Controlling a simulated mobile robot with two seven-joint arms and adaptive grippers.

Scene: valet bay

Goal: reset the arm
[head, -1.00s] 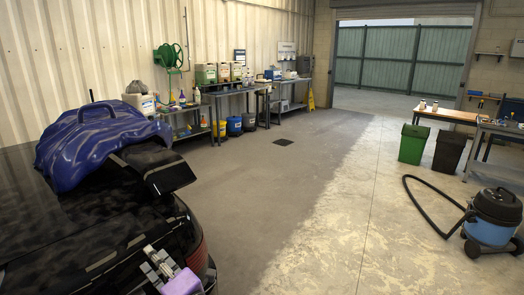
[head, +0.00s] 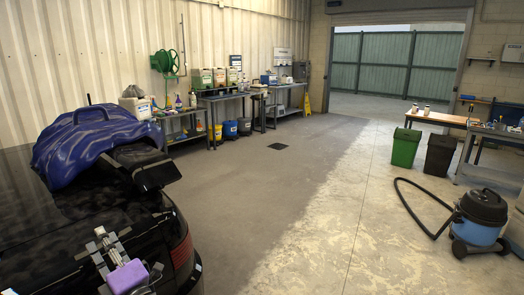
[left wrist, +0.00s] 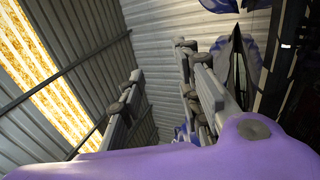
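My left gripper (head: 97,245) is at the lower left of the head view, in front of the black car (head: 30,205). It has a purple housing and grey jointed fingers. In the left wrist view my left gripper (left wrist: 160,95) points away past the purple housing, with its fingers spread apart and nothing seen between them. The corrugated wall and roof (left wrist: 85,40) fill much of that view behind the fingers. My right gripper is in neither view.
A blue moulded cover (head: 95,140) lies on the car. Work benches (head: 225,95) line the back wall. A green bin (head: 405,147), a dark bin (head: 440,154) and a blue vacuum (head: 480,220) with a hose stand at right. The middle floor is clear.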

